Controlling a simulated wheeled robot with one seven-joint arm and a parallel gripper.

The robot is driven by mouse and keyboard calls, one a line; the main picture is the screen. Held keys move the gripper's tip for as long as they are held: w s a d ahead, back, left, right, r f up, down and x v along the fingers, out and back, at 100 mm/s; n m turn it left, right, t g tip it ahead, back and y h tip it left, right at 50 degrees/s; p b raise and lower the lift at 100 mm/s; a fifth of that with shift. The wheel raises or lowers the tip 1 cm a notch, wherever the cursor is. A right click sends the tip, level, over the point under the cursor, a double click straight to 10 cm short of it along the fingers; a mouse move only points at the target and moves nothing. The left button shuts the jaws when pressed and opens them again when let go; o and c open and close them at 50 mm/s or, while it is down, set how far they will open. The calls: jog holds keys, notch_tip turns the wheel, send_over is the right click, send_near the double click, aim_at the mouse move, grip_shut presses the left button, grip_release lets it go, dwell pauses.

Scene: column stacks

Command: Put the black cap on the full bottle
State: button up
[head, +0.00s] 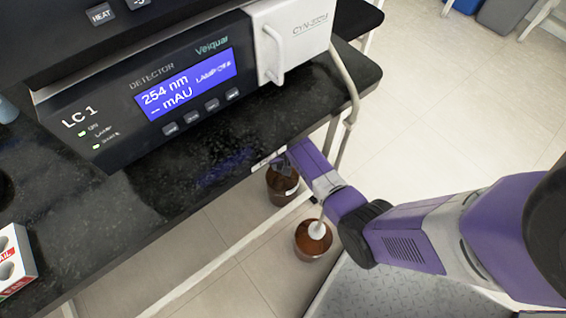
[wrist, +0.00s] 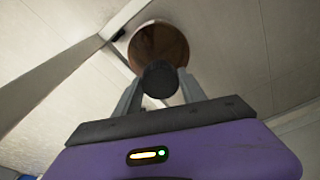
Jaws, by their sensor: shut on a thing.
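My gripper (wrist: 160,90) is shut on the black cap (wrist: 160,76), a dark round piece between its two grey fingers in the wrist view. A brown bottle (wrist: 157,42) shows behind the cap, which overlaps the bottle's near edge; I cannot tell whether they touch. In the head view my gripper (head: 284,166) is down beside the bench edge, over a brown bottle (head: 281,186) with a pale label. A second brown bottle (head: 313,243) with a white top and a thin tube stands nearer me. The fill levels are not clear.
The black bench (head: 130,215) with the detector (head: 170,90) lies left of my arm. Its front edge runs close by my gripper. A pale rail (head: 225,255) passes beside the bottles. A white box with holes (head: 12,262) sits at the bench's left. Open floor lies right.

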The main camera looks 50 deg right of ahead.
jog(key=o, duration=1.4)
jog(key=shift+c, duration=0.2)
jog(key=shift+s+a+r+p, duration=0.15)
jog(key=shift+r+p, duration=0.45)
jog(key=shift+r, duration=0.7)
jog(key=shift+s+a+r+p, duration=0.15)
jog(key=shift+r+p, duration=0.45)
jog(key=shift+r, duration=0.65)
jog(key=shift+s+a+r+p, duration=0.15)
jog(key=shift+r+p, duration=0.45)
jog(key=shift+r, duration=0.7)
jog(key=shift+d, duration=0.1)
